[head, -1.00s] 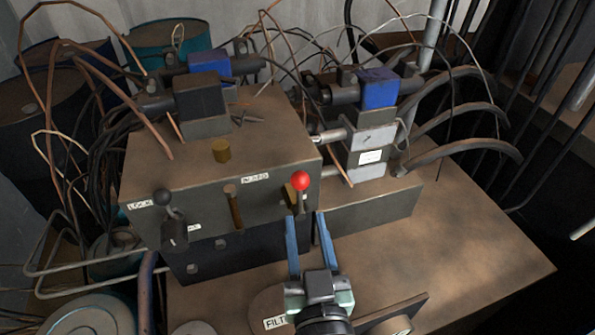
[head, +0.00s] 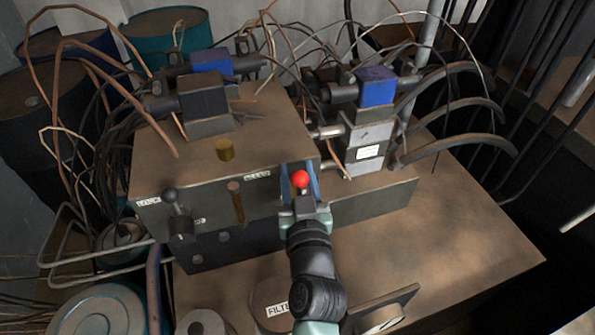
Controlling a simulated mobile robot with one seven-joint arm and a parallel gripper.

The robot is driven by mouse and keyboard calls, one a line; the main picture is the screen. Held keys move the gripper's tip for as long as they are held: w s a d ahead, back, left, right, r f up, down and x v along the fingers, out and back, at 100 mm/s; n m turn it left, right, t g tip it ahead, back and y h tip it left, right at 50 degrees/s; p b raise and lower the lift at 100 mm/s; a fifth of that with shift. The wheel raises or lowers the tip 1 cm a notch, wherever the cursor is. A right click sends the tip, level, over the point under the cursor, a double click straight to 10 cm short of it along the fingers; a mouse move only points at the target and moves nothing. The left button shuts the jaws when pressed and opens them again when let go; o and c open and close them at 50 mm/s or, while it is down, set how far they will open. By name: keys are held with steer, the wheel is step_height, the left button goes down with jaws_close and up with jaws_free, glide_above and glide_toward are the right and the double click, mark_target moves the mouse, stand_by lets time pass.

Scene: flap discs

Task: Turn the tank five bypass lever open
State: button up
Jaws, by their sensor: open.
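A red-knobbed lever (head: 300,179) stands at the right end of the front face of a brown metal block. A black-knobbed lever (head: 171,197) is at the left end, and a brass-coloured lever (head: 236,203) hangs down between them. The small labels are too blurred to tell which lever is the tank five bypass. My gripper (head: 298,168) is open, with its blue fingers on either side of the red knob. I cannot tell whether they touch it. The gripper body hides the lower part of this lever.
The block (head: 265,130) carries a dark valve body (head: 204,103) with a blue coil and a brass plug (head: 224,149). A second valve stack (head: 367,150) with hoses stands to the right. Loose cables cross behind. The bench top (head: 455,240) is clear at right.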

jaws_close()
stand_by(1.4)
